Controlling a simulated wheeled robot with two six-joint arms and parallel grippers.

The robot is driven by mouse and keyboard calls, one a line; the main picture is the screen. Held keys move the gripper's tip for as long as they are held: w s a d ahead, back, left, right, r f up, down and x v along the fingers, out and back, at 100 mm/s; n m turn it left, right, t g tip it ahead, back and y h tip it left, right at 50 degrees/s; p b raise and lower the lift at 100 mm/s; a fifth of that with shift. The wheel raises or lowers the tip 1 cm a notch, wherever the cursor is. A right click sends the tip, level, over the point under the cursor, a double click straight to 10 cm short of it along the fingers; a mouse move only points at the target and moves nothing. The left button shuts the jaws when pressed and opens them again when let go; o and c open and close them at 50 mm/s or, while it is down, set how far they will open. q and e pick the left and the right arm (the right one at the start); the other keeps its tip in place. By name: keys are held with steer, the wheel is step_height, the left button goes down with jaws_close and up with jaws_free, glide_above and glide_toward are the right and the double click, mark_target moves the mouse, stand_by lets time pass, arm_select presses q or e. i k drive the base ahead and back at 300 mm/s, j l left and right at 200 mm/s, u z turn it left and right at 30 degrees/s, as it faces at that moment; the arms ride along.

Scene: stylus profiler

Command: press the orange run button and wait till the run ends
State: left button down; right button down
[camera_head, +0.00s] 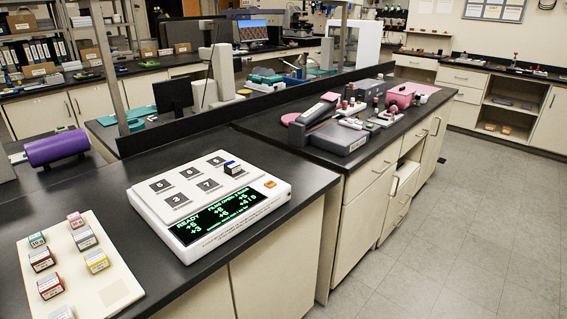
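The white profiler (150,205) stands on the black bench top in the head view. Its orange run button (270,184) is at the right end of its front panel, and nothing covers it. The dark display (218,214) shows green text with "READY" at the upper left; some of the smaller text is hard to read. Neither of my grippers is in view.
A cream tray (121,293) with several small coloured blocks lies left of the profiler. A purple roll (57,147) lies behind the tray. A grey device (338,138) stands on the bench farther back right. Open floor (460,240) lies to the right.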

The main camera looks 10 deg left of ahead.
mark_target(271, 183)
steer(key=i+l+u, duration=0.2)
steer(key=i+l, duration=0.85)
steer(key=l, duration=0.15)
